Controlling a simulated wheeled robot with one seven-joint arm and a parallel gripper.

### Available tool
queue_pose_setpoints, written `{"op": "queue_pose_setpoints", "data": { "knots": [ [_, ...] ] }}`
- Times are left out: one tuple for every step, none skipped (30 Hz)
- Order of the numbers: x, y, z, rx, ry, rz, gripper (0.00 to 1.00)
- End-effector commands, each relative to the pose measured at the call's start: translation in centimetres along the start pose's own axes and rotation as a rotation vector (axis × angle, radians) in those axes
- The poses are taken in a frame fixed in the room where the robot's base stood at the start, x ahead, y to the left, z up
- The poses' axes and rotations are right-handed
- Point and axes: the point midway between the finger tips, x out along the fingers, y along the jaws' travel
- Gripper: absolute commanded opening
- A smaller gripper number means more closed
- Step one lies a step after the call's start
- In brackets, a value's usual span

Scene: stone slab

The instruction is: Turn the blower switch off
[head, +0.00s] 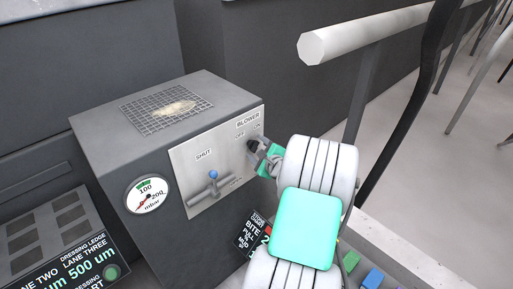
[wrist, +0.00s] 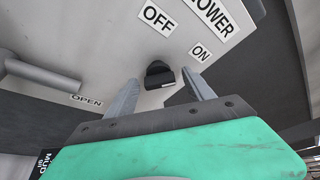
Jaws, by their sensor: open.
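The blower switch (head: 252,145) is a small black rotary knob on the light panel (head: 190,160) of a dark grey box. In the wrist view the knob (wrist: 157,72) sits below the OFF label (wrist: 157,17) and left of the ON label (wrist: 201,52). I cannot tell for sure which label it points at. My gripper (head: 262,152) is at the panel's right side, close to the knob. In the wrist view my gripper (wrist: 159,77) is open, with one finger on each side of the knob; contact is not clear.
A lever with a blue ball (head: 213,175) stands on the same panel, left of the knob. A pressure gauge (head: 147,194) is on the box's front. A mesh grille (head: 168,108) tops the box. A pale rail (head: 370,38) runs above my arm at the right.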

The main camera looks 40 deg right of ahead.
Motion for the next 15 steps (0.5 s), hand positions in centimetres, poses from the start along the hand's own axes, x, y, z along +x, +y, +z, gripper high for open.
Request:
{"op": "queue_pose_setpoints", "data": {
  "knots": [
    [0.41, 0.02, 0.02, 0.0, 0.0, 0.001, 0.62],
    [0.56, 0.02, 0.01, 0.0, 0.0, 0.001, 0.62],
    [0.68, 0.02, 0.0, -0.001, 0.001, 0.0, 0.62],
    [0.72, 0.02, 0.01, -0.001, 0.001, 0.0, 0.62],
    [0.73, 0.01, 0.0, -0.001, 0.001, 0.0, 0.62],
    [0.71, 0.0, 0.0, -0.001, 0.001, 0.0, 0.62],
    [0.7, 0.0, 0.0, -0.001, 0.001, 0.0, 0.62],
    [0.7, 0.0, 0.0, -0.001, 0.001, 0.0, 0.62],
    [0.69, 0.0, 0.0, -0.002, 0.001, 0.0, 0.62],
    [0.69, 0.0, 0.0, -0.002, 0.001, 0.0, 0.59],
    [0.68, 0.0, 0.0, -0.002, 0.001, 0.0, 0.57],
    [0.68, 0.0, 0.0, -0.002, 0.001, 0.0, 0.53],
    [0.68, 0.0, 0.0, -0.002, 0.001, 0.0, 0.51],
    [0.68, -0.01, 0.0, -0.002, 0.001, 0.0, 0.49],
    [0.67, 0.0, 0.0, -0.002, 0.001, 0.0, 0.45]
  ]
}}
